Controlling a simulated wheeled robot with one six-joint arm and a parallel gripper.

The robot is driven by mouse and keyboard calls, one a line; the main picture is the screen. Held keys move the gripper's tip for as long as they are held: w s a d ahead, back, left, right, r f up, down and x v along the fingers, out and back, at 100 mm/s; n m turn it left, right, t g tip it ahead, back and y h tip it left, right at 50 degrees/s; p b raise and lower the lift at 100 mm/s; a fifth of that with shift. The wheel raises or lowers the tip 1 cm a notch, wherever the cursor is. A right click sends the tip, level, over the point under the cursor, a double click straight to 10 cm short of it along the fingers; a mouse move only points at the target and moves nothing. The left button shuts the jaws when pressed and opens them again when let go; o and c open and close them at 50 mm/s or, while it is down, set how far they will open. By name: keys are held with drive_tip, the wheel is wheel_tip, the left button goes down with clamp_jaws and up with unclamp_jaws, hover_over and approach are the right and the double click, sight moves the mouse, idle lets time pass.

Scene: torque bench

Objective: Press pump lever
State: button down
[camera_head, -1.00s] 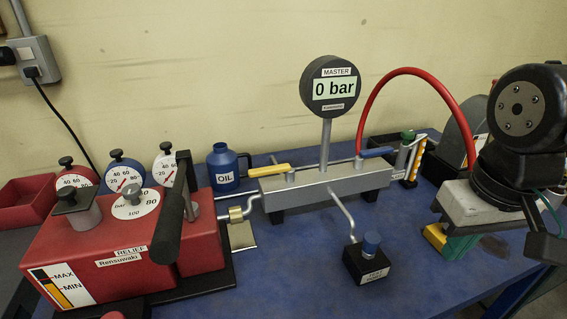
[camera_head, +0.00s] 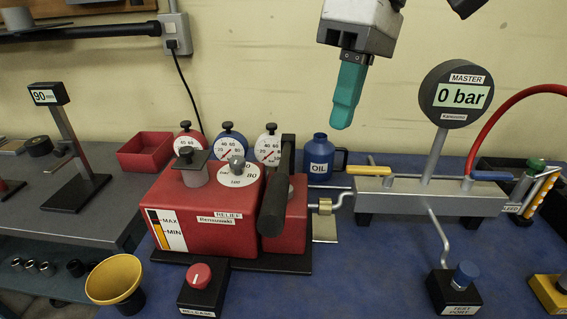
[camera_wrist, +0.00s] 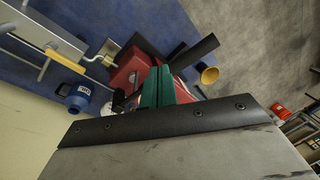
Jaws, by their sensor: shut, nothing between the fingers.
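The pump is a red box (camera_head: 200,221) marked RELIEF, MAX and MIN, on a dark base in the middle of the head view. Its lever, a black cylindrical handle (camera_head: 274,199), slopes at the box's right side. My gripper (camera_head: 341,122) hangs above and to the right of the lever, apart from it, with teal fingers shut and empty. In the wrist view the teal fingers (camera_wrist: 165,85) lie over the red pump (camera_wrist: 130,72), hiding part of it. The dark lever handle (camera_wrist: 196,52) shows beside the fingertips. The master gauge (camera_head: 456,95) reads 0 bar.
A grey manifold (camera_head: 410,199) with yellow and blue valve handles stands right of the pump. A blue OIL can (camera_head: 318,160) stands behind. A red release knob (camera_head: 199,276) and yellow cup (camera_head: 116,279) are in front. Blue bench between the pump and test port (camera_head: 453,294) is clear.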

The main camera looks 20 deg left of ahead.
sight(277, 192)
drive_tip(key=s+a+r+n+g, duration=0.1)
drive_tip(key=a+r+n, duration=0.2)
drive_tip(key=r+n, duration=0.2)
wheel_tip(277, 192, up, 2)
drive_tip(key=shift+s+a+r+n, duration=0.15)
drive_tip(key=shift+s+a+n, duration=0.2)
drive_tip(key=shift+s+n, duration=0.05)
drive_tip(key=x, duration=1.4)
drive_tip(key=shift+a, duration=0.1)
